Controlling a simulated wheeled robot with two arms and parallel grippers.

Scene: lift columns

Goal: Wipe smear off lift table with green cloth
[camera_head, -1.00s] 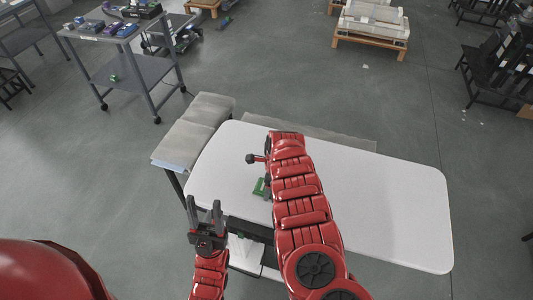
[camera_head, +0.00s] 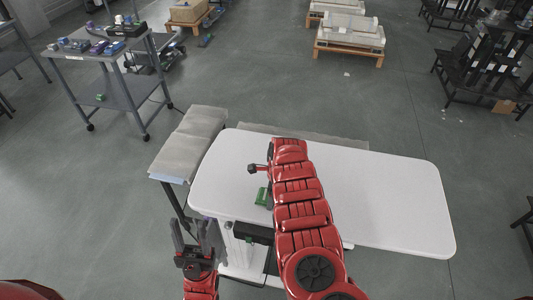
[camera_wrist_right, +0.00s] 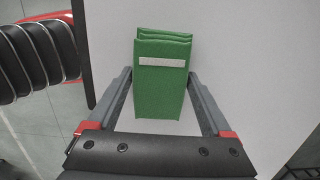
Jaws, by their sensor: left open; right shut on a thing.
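The lift table (camera_head: 390,200) has a white top with rounded corners. The green cloth (camera_head: 262,197), folded in layers with a white label, is at the table's near left part. It also shows in the right wrist view (camera_wrist_right: 160,95), between the two fingers of my right gripper (camera_wrist_right: 160,78), which is shut on it above the white top. In the head view my right arm hides most of that gripper and part of the tabletop. My left gripper (camera_head: 191,236) is open and empty, in front of the table's near left edge. I see no smear on the visible top.
A grey padded bench (camera_head: 190,145) stands against the table's left end. A grey cart (camera_head: 110,65) with small items stands at the back left.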

